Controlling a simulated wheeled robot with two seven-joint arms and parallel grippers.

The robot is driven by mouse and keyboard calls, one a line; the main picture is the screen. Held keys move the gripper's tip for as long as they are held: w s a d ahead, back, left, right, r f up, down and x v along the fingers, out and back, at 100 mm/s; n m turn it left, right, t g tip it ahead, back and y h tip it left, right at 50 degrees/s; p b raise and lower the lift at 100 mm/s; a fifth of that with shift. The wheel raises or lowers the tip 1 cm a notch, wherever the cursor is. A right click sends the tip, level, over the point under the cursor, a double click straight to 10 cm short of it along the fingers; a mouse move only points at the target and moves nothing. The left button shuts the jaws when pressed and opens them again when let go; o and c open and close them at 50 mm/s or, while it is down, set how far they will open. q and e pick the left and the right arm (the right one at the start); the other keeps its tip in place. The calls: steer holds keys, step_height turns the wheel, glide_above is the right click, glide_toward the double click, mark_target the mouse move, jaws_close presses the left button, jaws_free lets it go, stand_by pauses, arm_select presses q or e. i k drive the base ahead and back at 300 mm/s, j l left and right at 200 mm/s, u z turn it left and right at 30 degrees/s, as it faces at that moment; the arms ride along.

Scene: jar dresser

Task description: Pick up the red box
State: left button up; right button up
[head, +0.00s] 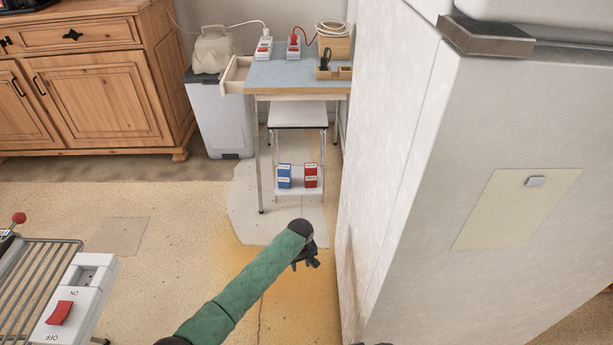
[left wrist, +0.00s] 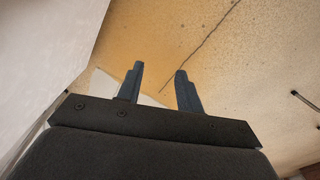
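The red box (head: 310,175) stands upright on the low white shelf of a stool under the small desk in the head view. A blue box (head: 284,176) stands just left of it on the same shelf. My left gripper (head: 312,259) is in front of and below the stool in the picture, apart from both boxes. In the left wrist view its two fingers (left wrist: 158,84) are spread with nothing between them. The red box does not show in the left wrist view.
The desk (head: 290,74) carries power strips and a cable coil, with its drawer (head: 235,75) pulled out. A large white cabinet (head: 450,130) stands close on the right. A grey bin (head: 222,120) stands left. Floor before the stool is clear.

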mark_target(310, 170)
steer(key=i+j+z, duration=0.35)
steer(key=i+j, duration=0.3)
steer(key=i+j+z, duration=0.25)
steer(key=i+j, duration=0.65)
steer(key=i, duration=0.1)
